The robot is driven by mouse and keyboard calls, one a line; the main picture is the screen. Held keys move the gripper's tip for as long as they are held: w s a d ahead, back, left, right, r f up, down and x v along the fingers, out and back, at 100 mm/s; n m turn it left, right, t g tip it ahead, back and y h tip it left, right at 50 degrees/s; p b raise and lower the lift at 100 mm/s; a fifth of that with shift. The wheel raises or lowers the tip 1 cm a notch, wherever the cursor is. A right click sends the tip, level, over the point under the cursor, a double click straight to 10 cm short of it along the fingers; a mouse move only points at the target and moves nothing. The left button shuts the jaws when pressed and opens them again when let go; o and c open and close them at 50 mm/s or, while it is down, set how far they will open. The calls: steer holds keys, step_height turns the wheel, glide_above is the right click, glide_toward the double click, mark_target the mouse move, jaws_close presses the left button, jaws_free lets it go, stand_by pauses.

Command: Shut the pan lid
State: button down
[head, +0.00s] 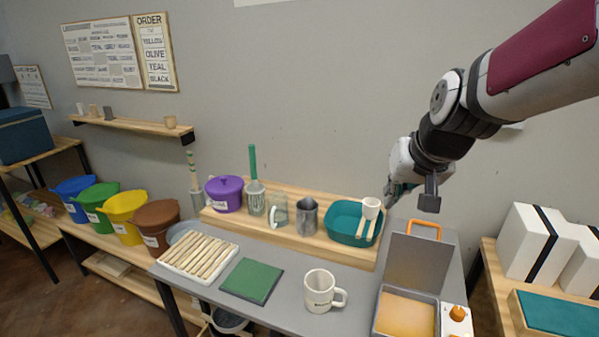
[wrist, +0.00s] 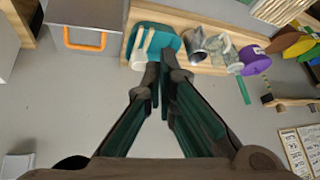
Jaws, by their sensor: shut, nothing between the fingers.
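The pan (head: 405,312) is a grey box with a tan-orange inside at the table's front right. Its grey lid (head: 418,262) stands open, roughly upright at the pan's back edge, with an orange handle (head: 424,227) along the top. In the wrist view the lid (wrist: 92,12) and its handle (wrist: 85,42) show at upper left. My gripper (head: 392,192) is above and behind the lid, left of the handle, near the wall. It is shut and empty, apart from the lid; in the wrist view its fingers (wrist: 160,78) meet below the teal basin.
The teal basin (head: 345,223) with a white cup (head: 371,207) stands on a wooden riser left of the lid. A white mug (head: 319,291) stands left of the pan, and an orange-knobbed control box (head: 456,321) on its right. White boxes (head: 537,240) stand farther right.

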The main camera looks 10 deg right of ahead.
steer(key=w+d+f+m+h+p, duration=0.15)
steer(key=w+d+f, duration=0.25)
steer(key=d, duration=0.5)
steer(key=w+d+f+m+h, duration=0.2)
steer(key=w+d+f, duration=0.15)
steer(key=d, duration=0.55)
steer(key=d+x, duration=0.1)
steer(key=x, duration=0.9)
steer(key=s+a, duration=0.1)
steer(key=s+p, duration=0.1)
steer(key=s+a, duration=0.1)
steer(key=shift+s+a+r, duration=0.2)
steer(key=shift+a+r, duration=0.1)
steer(key=shift+a, duration=0.05)
steer(key=shift+h, duration=0.25)
